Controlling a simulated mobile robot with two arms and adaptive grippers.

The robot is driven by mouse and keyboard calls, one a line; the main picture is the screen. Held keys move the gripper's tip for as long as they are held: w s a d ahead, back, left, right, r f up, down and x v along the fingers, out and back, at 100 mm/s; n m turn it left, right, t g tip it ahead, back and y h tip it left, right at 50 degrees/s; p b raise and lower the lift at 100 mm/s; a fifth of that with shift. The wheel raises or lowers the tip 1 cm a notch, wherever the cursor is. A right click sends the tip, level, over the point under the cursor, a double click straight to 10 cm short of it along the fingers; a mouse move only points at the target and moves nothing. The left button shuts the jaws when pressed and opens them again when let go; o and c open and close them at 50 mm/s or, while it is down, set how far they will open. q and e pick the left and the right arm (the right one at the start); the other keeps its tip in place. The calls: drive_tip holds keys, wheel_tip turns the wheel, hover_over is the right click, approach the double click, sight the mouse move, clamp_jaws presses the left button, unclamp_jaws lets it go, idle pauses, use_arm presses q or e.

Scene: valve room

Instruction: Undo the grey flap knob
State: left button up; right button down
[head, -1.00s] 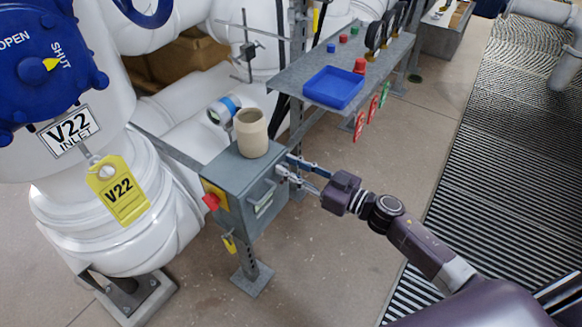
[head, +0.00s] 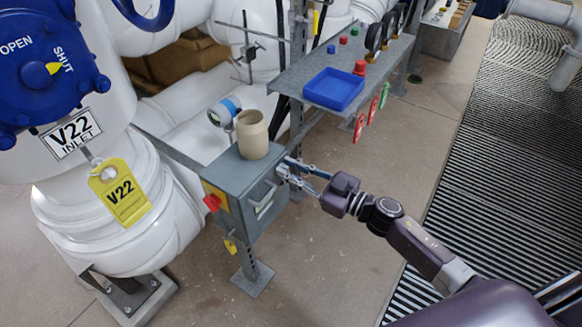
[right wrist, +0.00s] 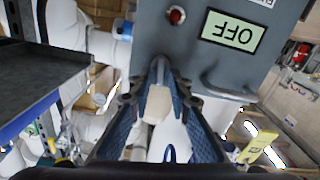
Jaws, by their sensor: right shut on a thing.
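A grey metal box (head: 232,200) stands on a post left of my right gripper (head: 284,171). It has a bar handle (head: 264,192) on its front, also seen in the right wrist view (right wrist: 226,90). The right gripper's fingers reach the box's front near its upper right corner. In the right wrist view the fingertips (right wrist: 160,76) are closed in on a small grey knob (right wrist: 160,68) at the box face. The fingers hide most of the knob. A pale piece shows between the fingers; I cannot tell what it is. My left gripper is not in view.
A beige cup (head: 252,134) stands on the box. A red knob (head: 212,202) sticks out on its left side. A grey shelf (head: 300,72) with a blue tray (head: 334,88) is behind. The upside-down OFF label (right wrist: 233,32) is beside the fingers. Floor in front is clear.

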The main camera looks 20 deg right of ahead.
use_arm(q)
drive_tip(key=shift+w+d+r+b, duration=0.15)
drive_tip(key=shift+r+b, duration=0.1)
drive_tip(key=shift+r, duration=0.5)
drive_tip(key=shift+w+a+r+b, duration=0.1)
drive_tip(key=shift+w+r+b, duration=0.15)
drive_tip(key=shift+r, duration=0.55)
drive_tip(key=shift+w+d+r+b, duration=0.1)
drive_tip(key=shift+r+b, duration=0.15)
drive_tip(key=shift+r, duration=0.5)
use_arm(e)
drive_tip(key=shift+s+a+f+n, duration=0.15)
drive_tip(key=shift+f+n, duration=0.05)
drive_tip(key=shift+n, duration=2.25)
drive_tip(key=shift+s+a+f+n, duration=0.1)
drive_tip(key=shift+a+f+n, duration=0.1)
drive_tip(key=shift+n, duration=2.3)
drive_tip(key=shift+s+a+f+n, duration=0.1)
drive_tip(key=shift+s+f+n, duration=0.1)
drive_tip(key=shift+n, duration=2.25)
drive_tip(key=c, duration=2.1)
unclamp_jaws()
drive_tip(key=shift+w, duration=0.1)
